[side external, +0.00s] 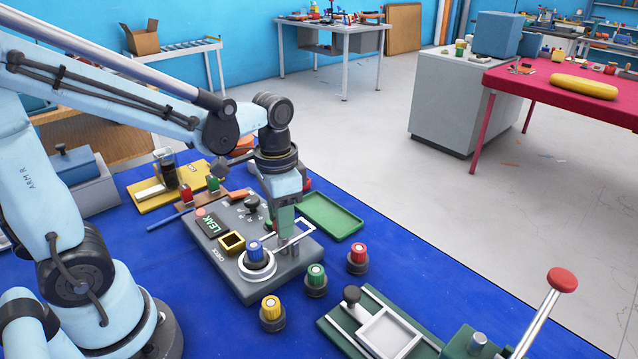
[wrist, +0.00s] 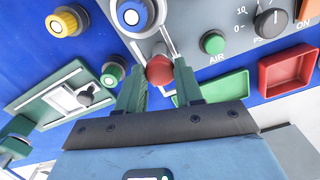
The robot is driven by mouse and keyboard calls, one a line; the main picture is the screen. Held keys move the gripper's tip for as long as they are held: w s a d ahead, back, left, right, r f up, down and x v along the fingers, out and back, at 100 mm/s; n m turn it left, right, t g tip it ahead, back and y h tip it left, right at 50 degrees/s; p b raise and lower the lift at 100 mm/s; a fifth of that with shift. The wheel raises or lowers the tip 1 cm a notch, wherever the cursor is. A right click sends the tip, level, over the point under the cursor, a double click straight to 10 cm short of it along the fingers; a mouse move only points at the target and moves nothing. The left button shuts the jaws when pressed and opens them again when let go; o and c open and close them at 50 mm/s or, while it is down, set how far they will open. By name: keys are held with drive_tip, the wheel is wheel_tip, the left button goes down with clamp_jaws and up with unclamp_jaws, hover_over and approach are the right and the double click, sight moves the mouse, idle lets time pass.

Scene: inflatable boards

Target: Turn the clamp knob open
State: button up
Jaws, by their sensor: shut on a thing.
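My gripper (side external: 288,240) reaches down onto the right end of the grey panel (side external: 272,287). In the wrist view its two green fingers stand on either side of a red knob (wrist: 159,70), which looks like the clamp knob, and are shut on it. In the side view my fingers hide this knob. A pale metal bracket (side external: 305,228) lies around the fingertips. Whether the knob is turned cannot be told.
A blue-capped knob (side external: 256,252) in a white ring sits close by on the panel. Loose yellow (side external: 271,308), green (side external: 316,275) and red (side external: 357,252) caps stand on the blue mat in front. A green tray (side external: 331,217) lies behind, and a green fixture (side external: 365,325) front right.

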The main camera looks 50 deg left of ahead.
drive_tip(key=n, duration=0.3)
drive_tip(key=shift+n, duration=2.3)
drive_tip(key=o, duration=1)
drive_tip(key=shift+o, duration=0.2)
wheel_tip(320, 180, up, 12)
